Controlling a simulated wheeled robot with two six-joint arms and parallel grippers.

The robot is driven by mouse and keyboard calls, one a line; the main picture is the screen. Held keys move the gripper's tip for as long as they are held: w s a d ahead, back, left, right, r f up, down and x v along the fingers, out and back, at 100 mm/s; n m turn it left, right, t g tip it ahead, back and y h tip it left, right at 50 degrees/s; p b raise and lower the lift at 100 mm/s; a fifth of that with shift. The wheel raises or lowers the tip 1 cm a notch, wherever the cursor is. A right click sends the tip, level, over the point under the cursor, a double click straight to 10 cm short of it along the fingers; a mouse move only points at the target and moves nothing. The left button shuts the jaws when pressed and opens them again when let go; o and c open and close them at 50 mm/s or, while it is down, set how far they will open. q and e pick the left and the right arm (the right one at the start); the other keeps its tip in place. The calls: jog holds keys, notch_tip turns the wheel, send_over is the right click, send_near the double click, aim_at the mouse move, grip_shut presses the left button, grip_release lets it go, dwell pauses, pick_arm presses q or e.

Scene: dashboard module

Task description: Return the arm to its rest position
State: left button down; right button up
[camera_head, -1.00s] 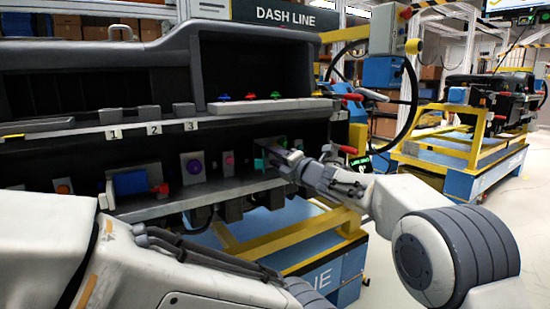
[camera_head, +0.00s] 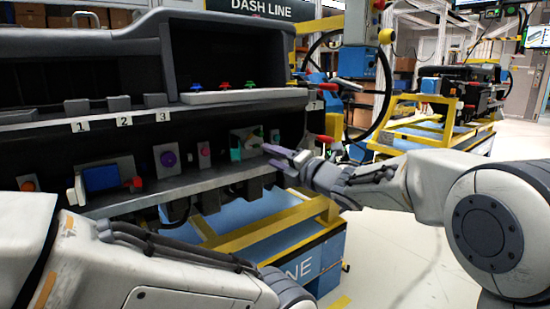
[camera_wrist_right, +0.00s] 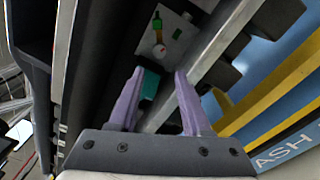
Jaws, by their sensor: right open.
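My right gripper (camera_head: 272,157) has purple fingers, spread apart and empty. In the head view it is in front of the dash's lower shelf, just right of a grey plate with a teal-green part (camera_head: 236,151). In the right wrist view the open fingers (camera_wrist_right: 158,72) point toward the teal part (camera_wrist_right: 149,84) and the light plate (camera_wrist_right: 165,38), with nothing between the fingertips. My right arm (camera_head: 400,185) reaches in from the right. My left forearm (camera_head: 150,260) crosses the lower left; its gripper is not seen.
The dash's lower shelf (camera_head: 170,190) carries a blue box (camera_head: 101,178), a purple button (camera_head: 168,159) and a red button (camera_head: 204,149). A yellow frame (camera_head: 275,228) lies below. Open floor (camera_head: 400,250) shows at right.

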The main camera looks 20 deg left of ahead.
dwell(0.3)
jog(key=s+d+f+m+g+h+p, duration=0.25)
jog(key=s+d+f+m+h, duration=0.75)
jog(key=s+d+f+m, duration=0.6)
jog(key=s+d+f+m+g+h, duration=0.25)
jog(key=s+m+g, duration=0.2)
jog(key=s, duration=0.75)
jog(key=s+d+f+m+g+h, duration=0.1)
jog(key=s+d+f+m+g, duration=0.4)
jog(key=s, duration=0.7)
notch_tip(320, 180, up, 40)
jog(key=a+t+p, duration=0.1)
jog(key=p, duration=3.7)
jog(key=shift+w+a+f+m, duration=0.15)
jog(key=shift+w+a+m, duration=0.15)
jog(key=shift+m, duration=0.15)
